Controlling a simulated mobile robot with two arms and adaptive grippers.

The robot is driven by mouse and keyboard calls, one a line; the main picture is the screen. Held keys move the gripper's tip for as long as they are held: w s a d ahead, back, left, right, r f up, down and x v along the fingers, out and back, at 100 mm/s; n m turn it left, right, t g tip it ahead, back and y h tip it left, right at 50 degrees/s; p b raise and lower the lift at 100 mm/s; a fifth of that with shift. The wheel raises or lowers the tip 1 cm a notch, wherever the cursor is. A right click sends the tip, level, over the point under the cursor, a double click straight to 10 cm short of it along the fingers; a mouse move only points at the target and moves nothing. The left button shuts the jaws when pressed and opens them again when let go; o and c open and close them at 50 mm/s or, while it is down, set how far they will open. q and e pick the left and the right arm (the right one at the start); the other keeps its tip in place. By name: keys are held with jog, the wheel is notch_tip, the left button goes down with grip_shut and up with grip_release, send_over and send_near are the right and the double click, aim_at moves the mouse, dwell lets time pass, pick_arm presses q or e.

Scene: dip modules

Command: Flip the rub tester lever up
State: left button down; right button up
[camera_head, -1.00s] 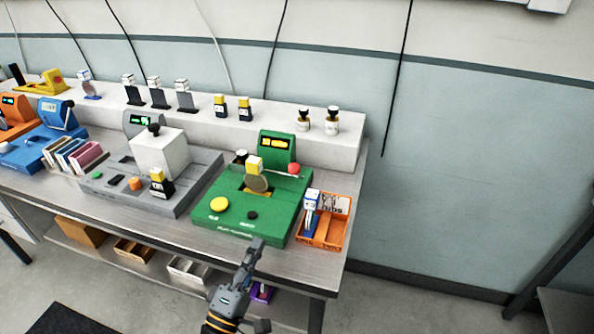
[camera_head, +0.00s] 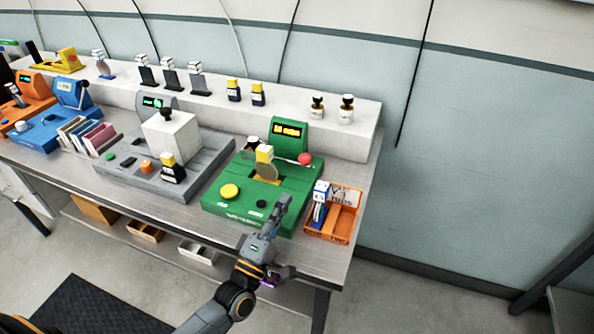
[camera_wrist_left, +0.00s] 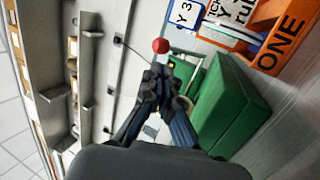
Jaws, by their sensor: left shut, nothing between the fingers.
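The green machine (camera_head: 228,208), which I take as the rub tester, stands near the right end of the bench. Its lever is a thin rod with a red ball knob (camera_head: 305,159) at the right, lying low and nearly level. The knob also shows in the left wrist view (camera_wrist_left: 161,46), just beyond the fingertips. My left gripper (camera_head: 282,202) is shut and empty over the machine's front right corner, short of the knob. In the left wrist view, the left gripper (camera_wrist_left: 160,76) points at the lever, with a gap to the knob. My right gripper is out of view.
An orange tray (camera_head: 345,213) holding a blue and white bottle (camera_head: 320,198) sits just right of the machine. A grey machine (camera_head: 200,180) stands to its left. A raised white shelf (camera_head: 330,135) with small bottles runs behind.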

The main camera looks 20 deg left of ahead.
aim_at(303, 165)
pick_arm(q)
jog(key=p+x, duration=0.1)
jog(key=x, duration=0.5)
jog(key=shift+w+r+p, duration=0.15)
jog(key=shift+w+p, duration=0.15)
jog(key=shift+p, duration=0.1)
jog(key=shift+w+d+r, duration=0.15)
jog(key=shift+w, duration=0.45)
jog(key=shift+r, duration=0.1)
